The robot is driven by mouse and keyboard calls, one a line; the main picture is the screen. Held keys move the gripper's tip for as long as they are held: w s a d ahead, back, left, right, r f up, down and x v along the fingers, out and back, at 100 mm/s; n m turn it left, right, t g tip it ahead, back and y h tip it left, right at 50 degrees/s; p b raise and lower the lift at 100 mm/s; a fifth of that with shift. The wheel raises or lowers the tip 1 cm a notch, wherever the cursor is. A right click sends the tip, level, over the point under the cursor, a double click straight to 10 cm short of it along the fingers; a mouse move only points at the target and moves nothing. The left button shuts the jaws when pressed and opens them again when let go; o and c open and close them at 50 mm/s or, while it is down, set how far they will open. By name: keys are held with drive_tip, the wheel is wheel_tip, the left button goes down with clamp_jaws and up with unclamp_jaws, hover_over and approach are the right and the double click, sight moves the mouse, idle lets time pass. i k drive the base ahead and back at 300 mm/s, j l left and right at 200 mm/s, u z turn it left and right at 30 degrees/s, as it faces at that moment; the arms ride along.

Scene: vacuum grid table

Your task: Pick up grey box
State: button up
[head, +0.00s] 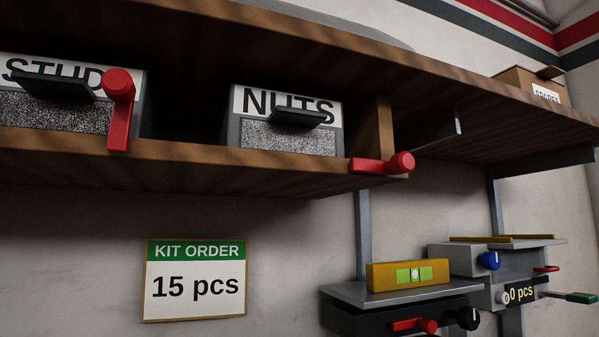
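Two grey boxes sit in the wooden shelf's compartments. The left grey box (53,111) carries a label reading "STUD", partly covered, and has a black handle. A red lever (119,108) stands upright in front of its right edge. The right grey box (285,135) is labelled "NUTS", has a black handle and a speckled front panel. A second red lever (383,163) lies level on the shelf's front edge, right of the NUTS box. The frame does not show which box the task means. My gripper is not in view.
The wooden shelf (260,167) runs across the top. A "KIT ORDER 15 pcs" sign (194,281) hangs below it. At lower right are a yellow level (408,275) on a stand and a grey device (474,264) reading "0 pcs". A cardboard box (523,82) sits upper right.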

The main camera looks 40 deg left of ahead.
sight(256, 117)
drive_tip(key=l+u, duration=0.1)
drive_tip(key=u, duration=1.75)
drive_tip(key=k+j, duration=0.05)
